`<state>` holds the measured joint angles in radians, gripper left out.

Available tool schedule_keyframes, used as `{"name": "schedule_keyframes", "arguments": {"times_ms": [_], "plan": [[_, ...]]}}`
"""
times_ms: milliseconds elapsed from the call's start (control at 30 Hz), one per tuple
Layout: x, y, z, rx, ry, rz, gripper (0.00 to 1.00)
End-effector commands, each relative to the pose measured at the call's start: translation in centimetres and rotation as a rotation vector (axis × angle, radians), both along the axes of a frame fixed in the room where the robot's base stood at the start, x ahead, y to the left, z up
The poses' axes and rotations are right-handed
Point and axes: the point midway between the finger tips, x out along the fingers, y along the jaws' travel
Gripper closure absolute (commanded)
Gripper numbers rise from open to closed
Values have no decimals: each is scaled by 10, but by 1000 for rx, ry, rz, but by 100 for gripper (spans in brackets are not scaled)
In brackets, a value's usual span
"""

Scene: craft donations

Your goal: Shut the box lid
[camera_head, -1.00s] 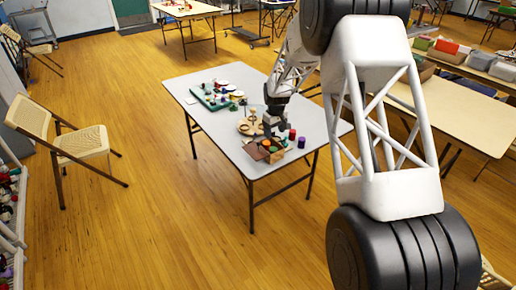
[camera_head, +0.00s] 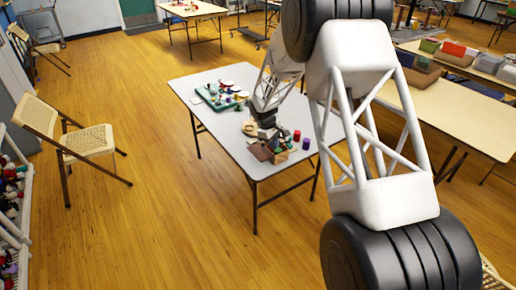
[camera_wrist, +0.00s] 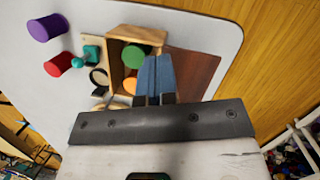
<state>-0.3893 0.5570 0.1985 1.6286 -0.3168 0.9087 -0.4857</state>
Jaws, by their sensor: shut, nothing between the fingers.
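The wooden box (camera_wrist: 119,77) is open on the table, with a green piece (camera_wrist: 134,56) and an orange piece (camera_wrist: 130,86) inside. Its reddish-brown lid (camera_wrist: 197,72) lies swung outward on the box's right side in the wrist view; in the head view the lid (camera_head: 260,152) is left of the box (camera_head: 281,157). My gripper (camera_wrist: 157,58) is shut and empty, its blue fingers seen over the seam between box and lid. Whether they touch the lid, I cannot tell. In the head view the gripper's tips are hard to make out.
A purple cylinder (camera_wrist: 45,28), a red cylinder (camera_wrist: 58,64) and a teal piece (camera_wrist: 88,55) stand beside the box. A green tray (camera_head: 221,97) with several small pieces is farther back on the grey table (camera_head: 205,122). The table edge runs close beyond the lid.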

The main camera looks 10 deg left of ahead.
Motion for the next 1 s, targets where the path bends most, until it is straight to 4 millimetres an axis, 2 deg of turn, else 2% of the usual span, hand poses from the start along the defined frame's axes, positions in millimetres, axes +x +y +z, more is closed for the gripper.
{"name": "schedule_keyframes", "arguments": {"times_ms": [200, 567, 767, 1000], "plan": [[-34, 14, -13, -231, 27, 251, 100], [-70, 44, -17, -622, 7, 653, 100], [-85, 72, -13, -837, -42, 870, 100], [-104, 115, -6, -1066, -133, 1099, 100]]}}
